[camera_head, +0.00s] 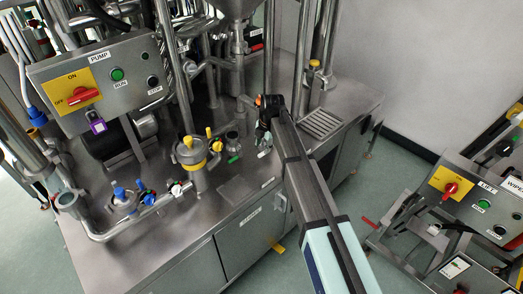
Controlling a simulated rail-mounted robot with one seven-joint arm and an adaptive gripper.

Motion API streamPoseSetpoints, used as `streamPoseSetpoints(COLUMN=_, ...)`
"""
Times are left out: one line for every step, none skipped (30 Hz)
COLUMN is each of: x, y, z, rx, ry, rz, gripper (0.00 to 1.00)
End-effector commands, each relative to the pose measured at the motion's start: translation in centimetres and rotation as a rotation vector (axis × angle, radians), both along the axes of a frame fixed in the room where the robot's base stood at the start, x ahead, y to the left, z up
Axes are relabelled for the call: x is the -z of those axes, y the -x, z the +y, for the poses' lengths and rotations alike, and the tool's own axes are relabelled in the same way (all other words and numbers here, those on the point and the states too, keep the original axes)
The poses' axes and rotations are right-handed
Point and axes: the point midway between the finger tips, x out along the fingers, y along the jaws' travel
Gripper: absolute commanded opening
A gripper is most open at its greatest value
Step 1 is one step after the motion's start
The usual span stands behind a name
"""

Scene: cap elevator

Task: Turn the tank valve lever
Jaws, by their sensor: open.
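The steel tank (237,8) shows at the top middle, its conical lower end above the steel bench. I cannot tell for sure which lever is the tank valve lever; the area beneath the tank is crowded with pipes and partly covered by my arm. A small orange-red piece (258,100) shows right beside my wrist. My gripper (264,150) is open and points down above the bench, right of the valve with a green handle (233,158). It appears small and dark, and nothing is visible in it.
A pump box with a red knob (83,96) stands at the left. A yellow-banded canister (190,152) and several coloured valve handles stand on the bench (160,235). A vertical pipe (300,60) rises behind my arm. A lift control box (478,205) is at the right.

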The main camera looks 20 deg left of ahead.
Motion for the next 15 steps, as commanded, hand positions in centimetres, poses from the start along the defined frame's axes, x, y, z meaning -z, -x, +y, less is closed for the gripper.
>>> streamPoseSetpoints(x=0.7, y=-0.1, z=0.2, rx=0.0, ry=0.0, rz=0.001, gripper=0.43)
streamPoseSetpoints(x=1.2, y=-0.2, z=0.3, rx=0.0, ry=0.0, rz=0.001, gripper=0.43)
streamPoseSetpoints(x=1.9, y=-0.2, z=0.4, rx=0.0, ry=0.001, rz=0.002, gripper=0.43)
streamPoseSetpoints(x=2.3, y=-0.2, z=0.5, rx=0.0, ry=0.0, rz=0.001, gripper=0.43)
streamPoseSetpoints(x=2.7, y=-0.3, z=0.6, rx=0.0, ry=0.001, rz=0.0, gripper=0.43)
streamPoseSetpoints(x=3.2, y=-0.4, z=0.6, rx=0.0, ry=0.0, rz=0.001, gripper=0.43)
streamPoseSetpoints(x=3.5, y=-0.4, z=0.7, rx=0.0, ry=0.0, rz=0.001, gripper=0.43)
streamPoseSetpoints(x=3.8, y=-0.4, z=0.7, rx=0.0, ry=0.0, rz=0.001, gripper=0.43)
streamPoseSetpoints(x=4.1, y=-0.4, z=0.8, rx=0.0, ry=0.0, rz=0.0, gripper=0.43)
streamPoseSetpoints(x=4.3, y=-0.5, z=0.8, rx=0.0, ry=0.0, rz=0.0, gripper=0.43)
streamPoseSetpoints(x=4.5, y=-0.5, z=0.9, rx=0.0, ry=-0.001, rz=0.0, gripper=0.43)
streamPoseSetpoints(x=4.7, y=-0.5, z=0.9, rx=0.0, ry=-0.001, rz=0.0, gripper=0.43)
streamPoseSetpoints(x=4.8, y=-0.5, z=0.9, rx=0.0, ry=-0.001, rz=0.0, gripper=0.43)
streamPoseSetpoints(x=4.9, y=-0.5, z=0.9, rx=0.0, ry=-0.001, rz=0.0, gripper=0.43)
streamPoseSetpoints(x=5.0, y=-0.5, z=0.9, rx=0.0, ry=-0.001, rz=0.0, gripper=0.43)
